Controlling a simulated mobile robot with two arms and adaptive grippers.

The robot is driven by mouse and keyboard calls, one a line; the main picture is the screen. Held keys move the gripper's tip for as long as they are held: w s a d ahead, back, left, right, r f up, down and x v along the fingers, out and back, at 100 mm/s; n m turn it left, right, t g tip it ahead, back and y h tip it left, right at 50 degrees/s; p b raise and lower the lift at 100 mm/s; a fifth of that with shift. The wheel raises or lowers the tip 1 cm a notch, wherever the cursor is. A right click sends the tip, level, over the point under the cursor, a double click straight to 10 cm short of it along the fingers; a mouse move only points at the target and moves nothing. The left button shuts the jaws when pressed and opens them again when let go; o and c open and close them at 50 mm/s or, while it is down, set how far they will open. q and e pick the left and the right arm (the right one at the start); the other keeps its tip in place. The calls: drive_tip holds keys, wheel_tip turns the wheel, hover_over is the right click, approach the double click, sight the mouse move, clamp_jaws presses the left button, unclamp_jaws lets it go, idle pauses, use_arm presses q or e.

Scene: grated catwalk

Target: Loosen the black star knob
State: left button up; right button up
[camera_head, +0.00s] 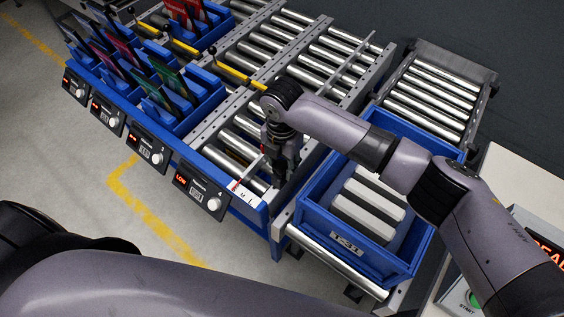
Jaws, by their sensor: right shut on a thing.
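My right gripper (281,175) reaches down from the right to the near end of the roller lane. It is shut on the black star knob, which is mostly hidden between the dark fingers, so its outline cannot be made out. A white label with red marks (243,192) lies on the blue front rail, just left of the gripper. My left arm crosses the bottom of the view, and its gripper is out of sight.
A blue crate (316,222) with grey-white blocks stands right of the gripper. Displays with knobs (201,190) line the blue rail. Blue bins with coloured cards (183,118) stand at upper left. A roller conveyor (434,92) is at upper right, a start-button box (462,298) at lower right.

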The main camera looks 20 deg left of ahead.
sight(282, 167)
drive_tip(key=n+b, duration=0.1)
drive_tip(key=n, duration=0.5)
drive_tip(key=n+b, duration=0.1)
drive_tip(key=n, duration=0.4)
drive_tip(key=shift+n+b, duration=0.3)
drive_tip(key=shift+n, duration=0.2)
drive_tip(key=o, duration=1.2)
drive_tip(key=shift+r, duration=0.1)
wheel_tip(282, 167, up, 12)
drive_tip(key=shift+f, duration=0.1)
